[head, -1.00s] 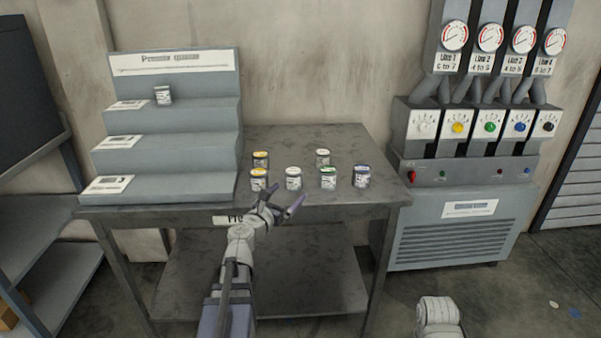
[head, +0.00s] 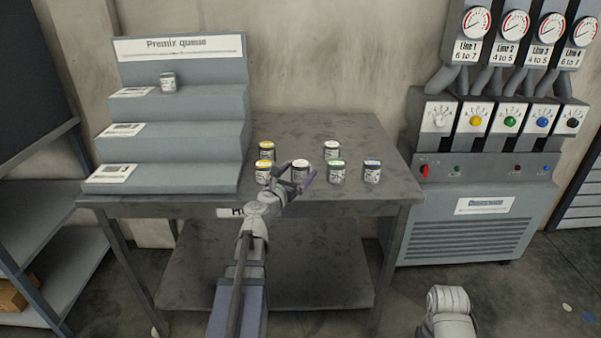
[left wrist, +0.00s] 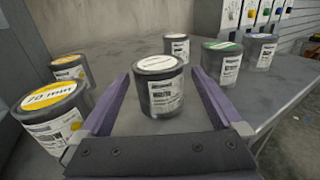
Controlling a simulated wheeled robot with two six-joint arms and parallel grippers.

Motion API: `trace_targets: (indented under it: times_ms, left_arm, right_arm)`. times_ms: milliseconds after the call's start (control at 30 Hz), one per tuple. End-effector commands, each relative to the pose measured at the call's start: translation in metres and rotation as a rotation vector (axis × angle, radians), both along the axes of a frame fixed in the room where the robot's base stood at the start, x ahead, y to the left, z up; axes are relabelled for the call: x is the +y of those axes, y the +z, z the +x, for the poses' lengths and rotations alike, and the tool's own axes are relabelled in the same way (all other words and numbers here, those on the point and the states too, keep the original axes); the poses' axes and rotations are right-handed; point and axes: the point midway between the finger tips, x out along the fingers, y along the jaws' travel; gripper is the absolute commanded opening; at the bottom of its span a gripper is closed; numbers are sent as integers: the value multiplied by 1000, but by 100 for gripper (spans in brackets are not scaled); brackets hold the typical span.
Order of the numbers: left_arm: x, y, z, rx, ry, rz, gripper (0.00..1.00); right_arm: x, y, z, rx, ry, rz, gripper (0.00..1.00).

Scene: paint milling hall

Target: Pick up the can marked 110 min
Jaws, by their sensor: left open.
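No "110 min" mark is readable on any can. My left gripper (head: 295,178) is open at the table's front, its fingers either side of a white-lidded can (left wrist: 158,92). That can stands upright between the fingers in the left wrist view, its lid text too blurred to read. To its left are a yellow-lidded can reading "70 min" (left wrist: 52,108) and another yellow-lidded can (left wrist: 71,69) behind. A second white-lidded can (head: 331,150), a green-lidded can (head: 337,174) and a blue-lidded can (head: 372,174) stand to the right. My right gripper is out of view.
The grey table (head: 225,218) carries a stepped rack (head: 195,150) labelled "Premix queue", with one can (head: 168,83) on its top step. A dispensing machine (head: 480,220) stands right of the table. The tabletop behind the cans is clear.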

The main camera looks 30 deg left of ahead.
Motion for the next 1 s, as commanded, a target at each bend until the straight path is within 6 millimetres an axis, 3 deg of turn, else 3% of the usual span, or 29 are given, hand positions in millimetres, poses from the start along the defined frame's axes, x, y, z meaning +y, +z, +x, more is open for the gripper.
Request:
trace_targets:
  times_ms: [400,633,1000]
  left_arm:
    - [5,2,50,0,-2,0,100]
    - [5,2,51,0,0,0,100]
    - [5,2,50,0,0,0,60]
  right_arm:
    - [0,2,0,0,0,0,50]
    - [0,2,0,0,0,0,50]
    - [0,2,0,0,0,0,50]
